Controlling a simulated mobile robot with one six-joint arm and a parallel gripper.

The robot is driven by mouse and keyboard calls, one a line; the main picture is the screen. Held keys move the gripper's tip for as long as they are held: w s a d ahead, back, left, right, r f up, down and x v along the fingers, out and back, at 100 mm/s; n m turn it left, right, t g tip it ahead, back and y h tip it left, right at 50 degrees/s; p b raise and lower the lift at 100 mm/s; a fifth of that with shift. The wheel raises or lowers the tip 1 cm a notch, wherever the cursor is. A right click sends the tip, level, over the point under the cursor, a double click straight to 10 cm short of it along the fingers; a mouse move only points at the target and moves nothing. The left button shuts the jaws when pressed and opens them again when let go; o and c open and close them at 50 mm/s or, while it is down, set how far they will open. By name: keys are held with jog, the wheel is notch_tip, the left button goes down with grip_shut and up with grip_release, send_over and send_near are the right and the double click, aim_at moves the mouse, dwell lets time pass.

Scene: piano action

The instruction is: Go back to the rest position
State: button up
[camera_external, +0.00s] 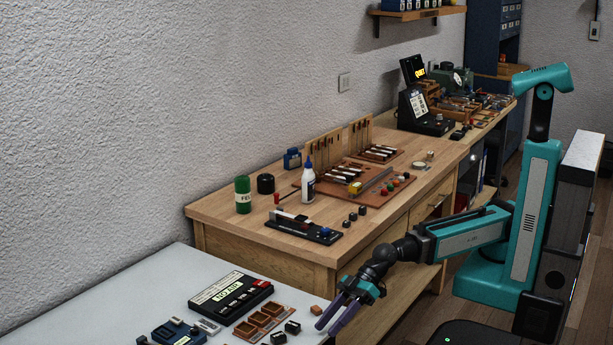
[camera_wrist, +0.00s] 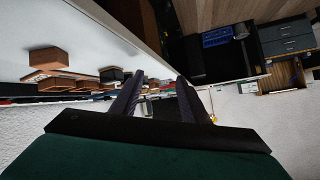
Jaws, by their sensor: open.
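My gripper (camera_external: 338,312) is open and empty. It hangs at the right edge of the grey-white table (camera_external: 130,280), beside a small orange-brown block (camera_external: 316,310). My teal arm reaches left and down to it from the column at the right. In the wrist view my gripper's two dark fingers (camera_wrist: 158,100) stand apart with nothing between them. The wrist view is tilted and shows the table's pale surface (camera_wrist: 40,22) at the upper left.
On the near table are a "NO AIR" device (camera_external: 230,297), a brown compartment tray (camera_external: 263,322), small black blocks (camera_external: 292,327) and a blue device (camera_external: 176,332). The wooden workbench (camera_external: 222,212) behind carries a glue bottle (camera_external: 308,185), a green can (camera_external: 243,195) and tools. Floor shows at the right.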

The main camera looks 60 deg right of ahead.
jog(key=s+a+f+m+g+b, duration=0.2)
jog(key=s+f+m+g, duration=0.1)
jog(key=s+f, duration=0.6)
jog(key=d+f+m+h+p, duration=0.1)
jog(key=d+f+m+h, duration=0.15)
jog(key=d+f, duration=0.4)
jog(key=d+f+m+h+p, duration=0.1)
jog(key=d+f+h, duration=0.25)
jog(key=f, duration=0.55)
jog(key=w+d+f+h+p, duration=0.1)
jog(key=w+d+f, duration=0.55)
jog(key=d, duration=0.45)
jog(key=w+d+f+h, duration=0.2)
jog(key=w+d+f, duration=0.4)
jog(key=d, duration=0.5)
jog(key=w+d+f+h+p, duration=0.1)
jog(key=w+d+f, duration=0.5)
jog(key=d, duration=0.4)
jog(key=s+d+f+g+h+p, duration=0.1)
jog(key=d+f, duration=0.1)
jog(key=d, duration=0.8)
jog(key=s+d+f+p, duration=0.1)
jog(key=d+f, duration=0.2)
jog(key=d, duration=0.6)
jog(key=s+d+r+m+g+p, duration=0.4)
jog(key=s+d+r, duration=0.3)
jog(key=s+d, duration=0.2)
jog(key=shift+s+d+m+p, duration=0.4)
jog(key=shift+s+m+p, duration=0.05)
jog(key=shift+s+p, duration=0.25)
